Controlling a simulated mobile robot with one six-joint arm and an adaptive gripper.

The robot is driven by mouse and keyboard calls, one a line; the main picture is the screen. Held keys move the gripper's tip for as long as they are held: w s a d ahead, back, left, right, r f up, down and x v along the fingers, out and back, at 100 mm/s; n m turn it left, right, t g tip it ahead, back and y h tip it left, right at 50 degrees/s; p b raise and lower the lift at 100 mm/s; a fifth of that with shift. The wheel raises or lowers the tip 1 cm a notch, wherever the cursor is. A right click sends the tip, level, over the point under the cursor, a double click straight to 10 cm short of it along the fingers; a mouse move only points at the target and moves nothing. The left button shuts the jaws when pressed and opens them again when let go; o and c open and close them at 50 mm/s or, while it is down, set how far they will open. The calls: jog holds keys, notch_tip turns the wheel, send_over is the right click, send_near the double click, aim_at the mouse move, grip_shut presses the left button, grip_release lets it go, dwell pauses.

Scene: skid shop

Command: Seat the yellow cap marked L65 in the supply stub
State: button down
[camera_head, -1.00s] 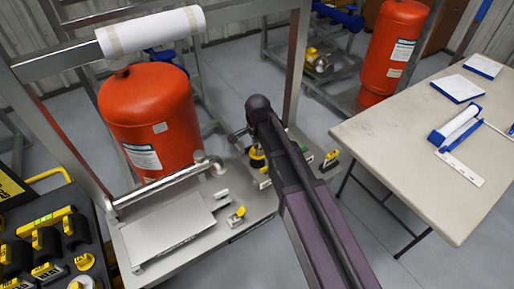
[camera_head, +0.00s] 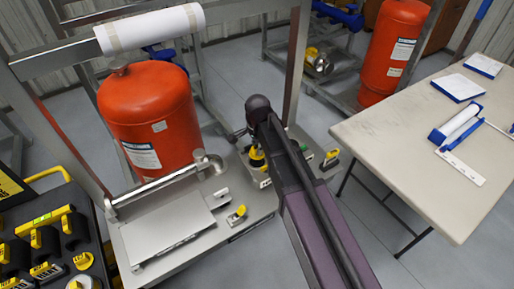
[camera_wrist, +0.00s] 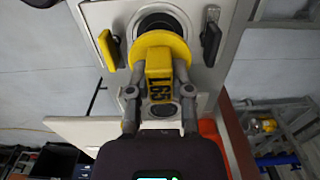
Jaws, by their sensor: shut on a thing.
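The yellow cap (camera_wrist: 159,50) has a round flange and a block grip marked L65, which appears upside down in the wrist view. My gripper (camera_wrist: 161,78) is shut on the grip, one grey finger on each side. A dark round opening with a pale ring (camera_wrist: 157,20), apparently the supply stub, lies just beyond the flange, which overlaps it. I cannot tell whether the cap touches or enters it.
A yellow lever (camera_wrist: 106,49) and a black lever (camera_wrist: 211,43) flank the opening. Another round port (camera_wrist: 160,110) is below it. A table (camera_head: 410,165) is at right; a black tool tray (camera_head: 65,250) is at left.

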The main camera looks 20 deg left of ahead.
aim_at(257, 162)
jog(key=shift+f+b, duration=2.15)
dwell(1.9)
jog(key=shift+c, duration=2.2)
grip_release()
jog(key=shift+c, duration=0.8)
jog(key=shift+r, duration=0.2)
jog(key=shift+r+p, duration=3.85)
jog(key=shift+p, duration=0.2)
jog(key=shift+d, duration=0.1)
